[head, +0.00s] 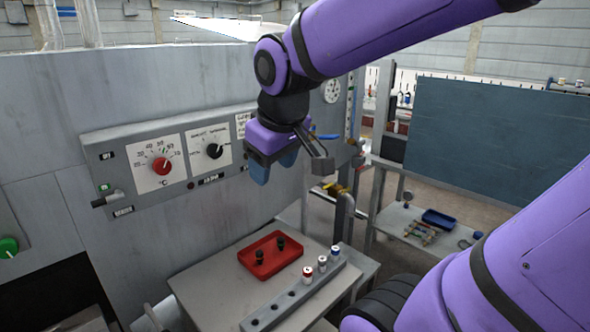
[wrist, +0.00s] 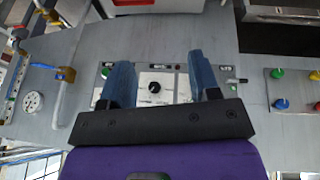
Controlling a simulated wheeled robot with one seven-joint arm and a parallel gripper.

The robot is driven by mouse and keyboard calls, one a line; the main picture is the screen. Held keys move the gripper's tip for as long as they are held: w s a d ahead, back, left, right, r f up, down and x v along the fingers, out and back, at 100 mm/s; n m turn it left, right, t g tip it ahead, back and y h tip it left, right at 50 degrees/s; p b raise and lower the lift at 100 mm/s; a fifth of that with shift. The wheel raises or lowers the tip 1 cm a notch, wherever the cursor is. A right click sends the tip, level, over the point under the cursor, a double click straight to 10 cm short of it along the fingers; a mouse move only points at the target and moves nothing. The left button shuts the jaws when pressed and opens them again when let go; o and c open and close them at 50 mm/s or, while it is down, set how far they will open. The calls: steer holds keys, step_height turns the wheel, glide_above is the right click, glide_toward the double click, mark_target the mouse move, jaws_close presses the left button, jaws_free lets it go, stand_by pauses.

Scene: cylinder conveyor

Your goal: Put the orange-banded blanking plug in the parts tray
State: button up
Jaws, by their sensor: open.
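My gripper (head: 274,168) is open and empty, raised in front of the grey control panel. Its two blue fingers also show in the wrist view (wrist: 158,70). Below, a grey rack (head: 283,304) with holes on the grey bench holds a red-banded cylinder (head: 307,275), a white-and-grey cylinder (head: 322,263) and a blue-banded cylinder (head: 334,253), all upright. I cannot make out a clearly orange band on any of them. A red tray (head: 262,272) beside the rack holds two small black pieces (head: 281,243). I cannot tell whether it is the parts tray.
The panel has a red dial (head: 161,166) and a black dial (head: 214,151). A blue tray (head: 439,219) and loose parts lie on a side table at right. A pipe with a yellow handle (head: 337,188) stands behind the bench. Bare bench shows left of the red tray.

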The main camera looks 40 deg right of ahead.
steer(key=s+a+r+m+t+y, duration=0.1)
steer(key=s, duration=0.6)
steer(key=shift+s+a+r+m, duration=0.15)
steer(key=shift+a+r+m, duration=0.1)
steer(key=shift+r+m, duration=0.05)
stand_by(0.8)
